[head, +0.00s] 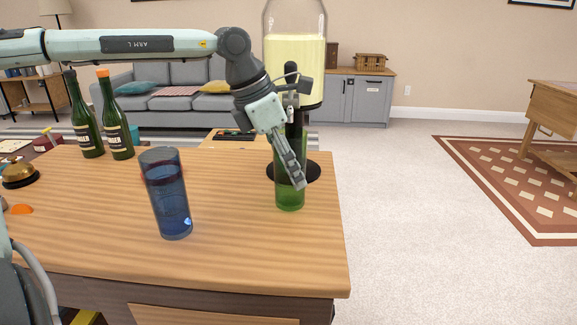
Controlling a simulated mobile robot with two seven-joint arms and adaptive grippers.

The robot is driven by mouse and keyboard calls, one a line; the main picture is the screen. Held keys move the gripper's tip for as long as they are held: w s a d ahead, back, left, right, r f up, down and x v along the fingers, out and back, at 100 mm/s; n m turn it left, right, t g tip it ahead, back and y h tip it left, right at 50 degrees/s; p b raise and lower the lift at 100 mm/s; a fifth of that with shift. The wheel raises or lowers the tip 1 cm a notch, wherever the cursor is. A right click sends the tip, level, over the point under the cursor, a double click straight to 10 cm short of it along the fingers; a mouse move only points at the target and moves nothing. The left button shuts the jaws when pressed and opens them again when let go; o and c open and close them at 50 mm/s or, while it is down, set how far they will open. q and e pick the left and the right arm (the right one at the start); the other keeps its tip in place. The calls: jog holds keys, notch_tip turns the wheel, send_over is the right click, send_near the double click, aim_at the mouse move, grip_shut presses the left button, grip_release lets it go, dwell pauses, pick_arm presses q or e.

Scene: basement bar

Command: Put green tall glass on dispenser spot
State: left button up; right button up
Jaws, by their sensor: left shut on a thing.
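The green tall glass (290,198) is upright at the right part of the wooden bar counter (235,245), just in front of the dispenser's black base. My left gripper (291,170) reaches down from above and is shut on the glass, hiding part of its upper half. The dispenser (295,65) is a clear jar of pale yellow liquid behind the glass. Its round black base (311,171) shows beside the glass, and its tap is largely hidden by my gripper. I cannot tell whether the glass touches the counter or the base. My right gripper is not in view.
A blue tall glass (166,200) stands left of the green one. Two dark bottles (115,125) stand at the back left, with a brass bell (19,176) and an orange slice (21,209) at the left edge. The counter's front right is clear.

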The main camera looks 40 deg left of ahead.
pick_arm(q)
jog(key=shift+f, duration=0.1)
jog(key=o, duration=1.3)
jog(key=shift+o, duration=0.2)
jog(key=v, duration=1.2)
